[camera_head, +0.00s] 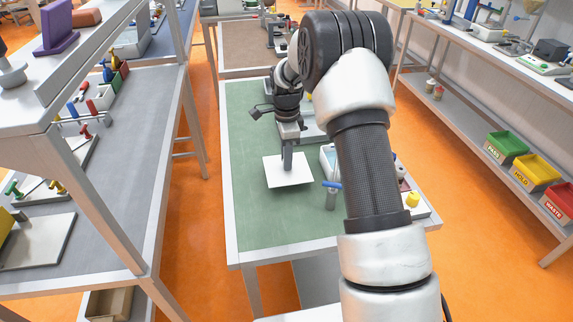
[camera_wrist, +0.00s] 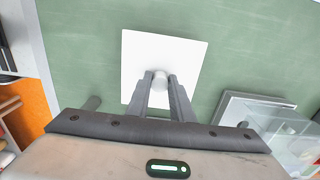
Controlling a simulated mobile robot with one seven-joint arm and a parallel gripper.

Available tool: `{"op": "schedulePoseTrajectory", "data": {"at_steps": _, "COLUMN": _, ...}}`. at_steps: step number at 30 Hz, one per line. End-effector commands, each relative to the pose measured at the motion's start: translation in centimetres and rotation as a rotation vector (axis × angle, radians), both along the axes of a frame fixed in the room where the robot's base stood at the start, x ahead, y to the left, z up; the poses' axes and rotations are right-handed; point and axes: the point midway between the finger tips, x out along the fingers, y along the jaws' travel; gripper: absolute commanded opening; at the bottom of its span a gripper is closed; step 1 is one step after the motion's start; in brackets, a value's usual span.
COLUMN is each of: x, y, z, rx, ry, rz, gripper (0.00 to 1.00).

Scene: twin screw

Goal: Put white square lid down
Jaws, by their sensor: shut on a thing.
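The white square lid (camera_head: 287,172) is level over the green-topped bench (camera_head: 262,218), left of my arm in the head view. In the wrist view the lid (camera_wrist: 187,52) shows its flat top with a round pale knob (camera_wrist: 160,80) in its middle. My gripper (camera_head: 287,160) points down at the lid, and in the wrist view its two fingers (camera_wrist: 160,88) are shut on the knob. I cannot tell whether the lid's underside touches the green top or hangs a little above it.
A clear-walled box (camera_wrist: 285,130) stands right of the lid in the wrist view. A blue-handled tool (camera_head: 331,192) and a yellow knob (camera_head: 412,199) are on the bench near my arm. Green surface left and front of the lid is clear.

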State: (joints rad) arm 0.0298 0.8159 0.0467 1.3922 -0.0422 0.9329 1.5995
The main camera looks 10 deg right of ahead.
Motion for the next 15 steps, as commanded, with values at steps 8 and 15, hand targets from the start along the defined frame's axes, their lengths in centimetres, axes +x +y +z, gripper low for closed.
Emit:
{"op": "schedulePoseTrajectory", "data": {"at_steps": 8, "x": 0.0, "y": 0.0, "z": -2.8, "rx": 0.000, "ry": 0.001, "rz": 0.001, "gripper": 0.00}}
{"op": "schedulePoseTrajectory", "data": {"at_steps": 15, "x": 0.0, "y": 0.0, "z": -3.1, "rx": 0.000, "ry": 0.001, "rz": 0.001, "gripper": 0.00}}
